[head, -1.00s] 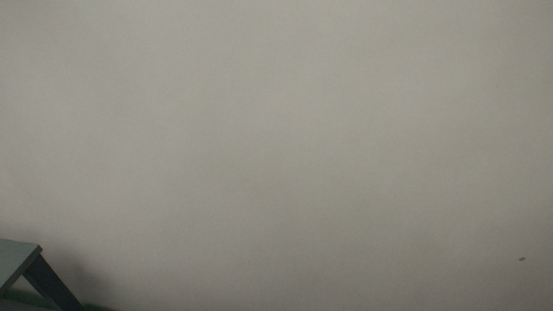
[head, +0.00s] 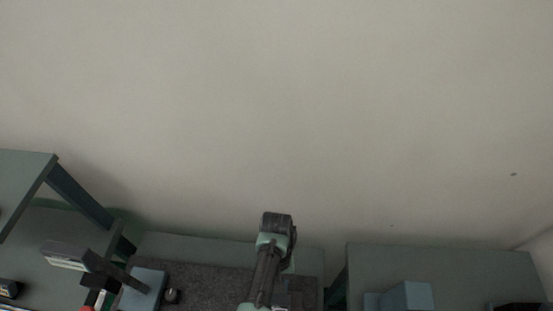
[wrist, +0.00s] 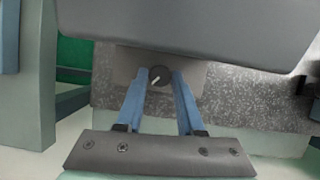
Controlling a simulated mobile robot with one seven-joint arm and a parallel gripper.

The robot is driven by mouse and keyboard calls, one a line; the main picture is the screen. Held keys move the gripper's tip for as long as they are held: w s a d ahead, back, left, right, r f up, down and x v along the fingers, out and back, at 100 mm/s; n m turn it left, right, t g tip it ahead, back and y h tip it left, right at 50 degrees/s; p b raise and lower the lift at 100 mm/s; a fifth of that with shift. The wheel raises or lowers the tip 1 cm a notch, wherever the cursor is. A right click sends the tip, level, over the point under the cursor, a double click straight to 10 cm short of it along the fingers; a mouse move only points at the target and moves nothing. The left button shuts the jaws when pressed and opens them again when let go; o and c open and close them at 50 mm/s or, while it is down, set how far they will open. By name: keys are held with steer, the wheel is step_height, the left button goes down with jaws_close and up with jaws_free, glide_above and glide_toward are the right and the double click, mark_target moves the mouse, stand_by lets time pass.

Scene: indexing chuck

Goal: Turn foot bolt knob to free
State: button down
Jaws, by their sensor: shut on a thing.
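A dark round knob (wrist: 158,77) with a pale pointer line sits on a grey-brown plate (wrist: 118,66) in the wrist view. The line slants from lower left to upper right. My gripper (wrist: 160,76) has its two blue fingers on the left and right sides of the knob and is shut on it. In the head view my arm shows at the bottom middle; the gripper's fingers and this knob cannot be made out there.
A large grey body (wrist: 210,25) overhangs the knob closely in the wrist view. Speckled dark surface (wrist: 245,95) lies to the right. In the head view, a blue block (head: 145,285) and a small round part (head: 171,296) stand left of my arm, and a grey-green bench (head: 450,265) stands right.

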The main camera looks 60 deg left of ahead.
steer(key=n+t+p, duration=0.1)
steer(key=n, duration=0.3)
steer(key=shift+s+a+r+n+t+p, duration=0.1)
steer(key=shift+s+r+n+t+p, duration=0.05)
steer(key=shift+n+t+p, duration=0.2)
steer(key=shift+n+t+h+p, duration=0.3)
steer(key=shift+n+t+p, duration=0.45)
steer(key=shift+n, duration=0.8)
steer(key=shift+s+n, duration=0.1)
steer(key=shift+n, duration=0.2)
steer(key=c, duration=0.8)
jaws_free()
steer(key=b+v, duration=0.1)
steer(key=v, duration=1.1)
steer(key=shift+a+r+b, duration=0.25)
steer(key=shift+r+b, duration=0.05)
steer(key=shift+b, duration=0.05)
